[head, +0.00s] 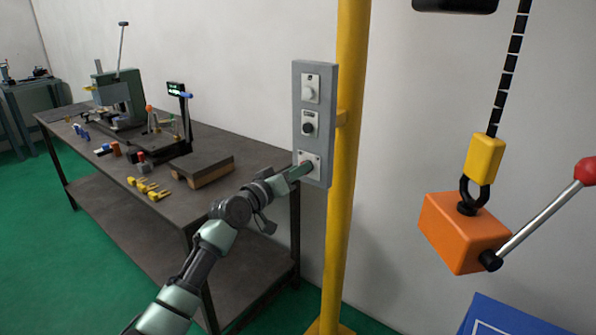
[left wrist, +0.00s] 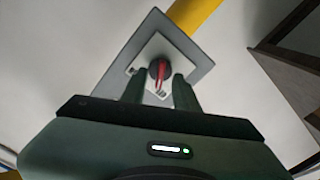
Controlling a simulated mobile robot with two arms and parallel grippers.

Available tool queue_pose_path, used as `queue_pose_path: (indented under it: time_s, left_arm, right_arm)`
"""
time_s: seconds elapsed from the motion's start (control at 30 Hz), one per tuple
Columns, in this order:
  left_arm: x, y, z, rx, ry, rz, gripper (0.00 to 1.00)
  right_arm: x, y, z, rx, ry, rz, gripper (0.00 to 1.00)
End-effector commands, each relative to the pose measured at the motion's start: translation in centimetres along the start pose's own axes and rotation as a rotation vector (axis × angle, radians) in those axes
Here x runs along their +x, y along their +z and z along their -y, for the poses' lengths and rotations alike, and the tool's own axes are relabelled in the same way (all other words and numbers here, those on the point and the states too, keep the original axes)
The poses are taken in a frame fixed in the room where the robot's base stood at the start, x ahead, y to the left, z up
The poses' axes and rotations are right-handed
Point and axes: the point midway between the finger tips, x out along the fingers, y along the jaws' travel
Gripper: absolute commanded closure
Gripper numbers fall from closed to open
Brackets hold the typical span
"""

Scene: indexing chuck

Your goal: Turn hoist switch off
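The grey switch panel (head: 299,125) is fixed to a yellow post in the head view. It carries a pale round control (head: 309,89) at the top, a black knob (head: 308,128) in the middle and a bottom plate (head: 316,160). My left gripper (head: 306,167) is at the bottom plate and hides most of its switch. In the left wrist view that switch is a dark knob with a red bar (left wrist: 158,72) on a pale square plate. My left fingers (left wrist: 160,80) are apart, one on each side of the knob; contact cannot be told. My right gripper is out of view.
A dark workbench (head: 160,207) with a press (head: 122,100), small yellow parts and a block stands to the left. On the right, an orange block (head: 460,235) with a red-ended lever hangs from a yellow hook block (head: 484,158) on a chain. A blue object (head: 505,318) is below it.

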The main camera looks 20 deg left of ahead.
Motion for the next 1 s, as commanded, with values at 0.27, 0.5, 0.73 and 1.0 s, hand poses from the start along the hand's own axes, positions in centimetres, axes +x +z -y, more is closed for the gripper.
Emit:
queue_pose_path:
  time_s: [0.27, 0.5, 0.73, 1.0]
  left_arm:
    - [-4.4, 0.2, 0.1, 0.002, -0.001, 0.0, 0.7]
    - [-7.1, 0.1, 0.1, 0.002, -0.001, 0.0, 0.7]
    - [-7.4, 0.0, 0.1, 0.0, -0.001, 0.001, 0.7]
    - [-7.3, 0.1, 0.1, 0.0, -0.001, 0.001, 0.7]
  right_arm:
    - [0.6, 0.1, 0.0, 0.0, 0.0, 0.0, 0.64]
    - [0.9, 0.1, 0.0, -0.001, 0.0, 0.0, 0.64]
    - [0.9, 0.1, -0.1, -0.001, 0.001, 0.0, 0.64]
    - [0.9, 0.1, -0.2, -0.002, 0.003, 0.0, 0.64]
